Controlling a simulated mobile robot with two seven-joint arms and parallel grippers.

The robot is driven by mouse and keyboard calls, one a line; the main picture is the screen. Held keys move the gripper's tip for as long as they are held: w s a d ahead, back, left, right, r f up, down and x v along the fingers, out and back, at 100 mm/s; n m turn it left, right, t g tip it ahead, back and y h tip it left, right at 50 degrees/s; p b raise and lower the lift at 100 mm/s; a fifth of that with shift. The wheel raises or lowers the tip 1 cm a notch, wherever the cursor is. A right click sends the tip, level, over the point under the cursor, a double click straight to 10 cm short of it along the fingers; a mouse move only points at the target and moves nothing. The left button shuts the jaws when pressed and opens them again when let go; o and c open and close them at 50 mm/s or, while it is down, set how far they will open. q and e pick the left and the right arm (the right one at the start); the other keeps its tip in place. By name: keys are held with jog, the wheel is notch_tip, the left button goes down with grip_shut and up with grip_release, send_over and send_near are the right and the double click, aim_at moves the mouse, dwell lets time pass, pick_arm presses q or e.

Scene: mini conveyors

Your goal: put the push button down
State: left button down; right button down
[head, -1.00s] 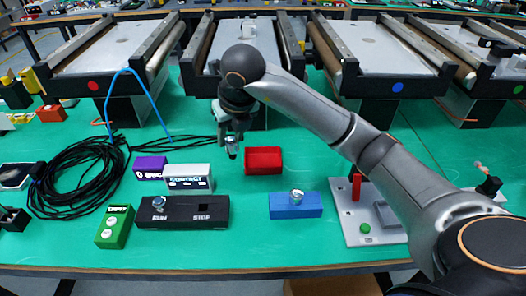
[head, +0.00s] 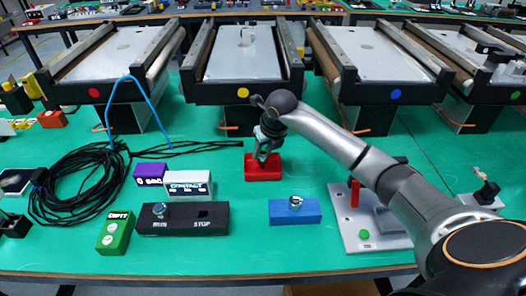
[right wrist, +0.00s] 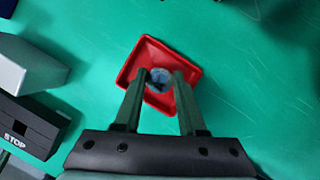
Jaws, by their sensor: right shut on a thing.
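My right gripper (head: 262,158) is over the red tray (head: 263,174), with its fingertips at or just inside the opening. In the right wrist view the two fingers (right wrist: 160,82) close on the push button (right wrist: 160,76), a small round bluish-grey part. The red tray (right wrist: 148,52) lies around and below it in that view. I cannot tell whether the button touches the tray floor. In the head view the button is hidden by the fingers. My left gripper is not in view.
A black RUN/STOP box (head: 183,219) stands left of the tray, with a knob at RUN and an empty STOP hole. A blue box (head: 295,212) stands nearer the front edge. A white CONTACT box (head: 187,185) and black cables (head: 75,185) lie left.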

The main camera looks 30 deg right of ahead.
jog(key=shift+f, duration=0.35)
jog(key=shift+f, duration=0.1)
jog(key=shift+c, duration=2.4)
grip_release()
jog(key=v, duration=1.2)
